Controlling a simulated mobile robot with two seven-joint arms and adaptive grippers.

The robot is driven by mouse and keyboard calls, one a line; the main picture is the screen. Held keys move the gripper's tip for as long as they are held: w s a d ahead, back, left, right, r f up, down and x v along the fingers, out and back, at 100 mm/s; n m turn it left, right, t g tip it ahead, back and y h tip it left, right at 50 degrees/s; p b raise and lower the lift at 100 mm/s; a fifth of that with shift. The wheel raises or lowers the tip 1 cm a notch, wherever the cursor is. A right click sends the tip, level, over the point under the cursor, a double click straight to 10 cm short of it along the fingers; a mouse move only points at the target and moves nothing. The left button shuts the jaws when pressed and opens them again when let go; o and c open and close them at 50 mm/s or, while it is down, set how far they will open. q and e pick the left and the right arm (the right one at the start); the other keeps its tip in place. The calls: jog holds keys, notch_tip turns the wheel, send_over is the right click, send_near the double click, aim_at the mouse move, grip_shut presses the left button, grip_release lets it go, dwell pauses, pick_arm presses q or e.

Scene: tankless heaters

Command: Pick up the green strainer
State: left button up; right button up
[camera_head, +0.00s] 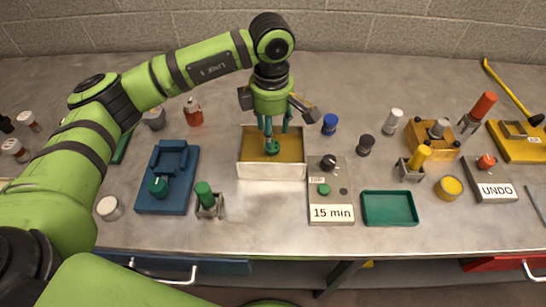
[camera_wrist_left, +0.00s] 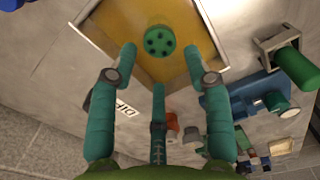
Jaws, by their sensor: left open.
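The green strainer (camera_head: 272,147) is a small round piece in a metal box (camera_head: 270,172) with a yellow-orange inside. In the left wrist view the strainer (camera_wrist_left: 159,41) shows as a green disc with dark holes, over the yellow surface. My left gripper (camera_head: 277,128) points down over the box from above. Its three teal fingers are spread open. In the left wrist view the strainer lies just beyond the fingertips of the gripper (camera_wrist_left: 160,62), between the two outer ones; I cannot tell if any finger touches it. My right gripper is not in view.
Right of the box stand a timer panel (camera_head: 344,190) marked "15 min" and a green tray (camera_head: 390,208). Left are a green-handled tool (camera_head: 206,198) in a holder and a blue fixture (camera_head: 168,195). Blue (camera_head: 329,123) and dark (camera_head: 366,145) cylinders stand close to the box's right.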

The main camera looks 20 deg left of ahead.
aim_at(272, 152)
pick_arm(q)
jog(key=shift+f, duration=0.5)
jog(key=shift+f+p, duration=0.35)
jog(key=f+p, duration=0.1)
jog(key=f, duration=0.1)
jog(key=f+p, duration=0.2)
jog(key=f, duration=0.1)
jog(key=shift+s+a+f, duration=0.1)
jog(key=shift+a+f, duration=0.05)
jog(key=shift+a, duration=0.05)
jog(key=shift+f, duration=0.45)
jog(key=shift+c, duration=0.4)
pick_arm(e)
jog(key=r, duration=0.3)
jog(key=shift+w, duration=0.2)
pick_arm(q)
jog(key=c, duration=0.7)
jog(key=shift+c, duration=0.9)
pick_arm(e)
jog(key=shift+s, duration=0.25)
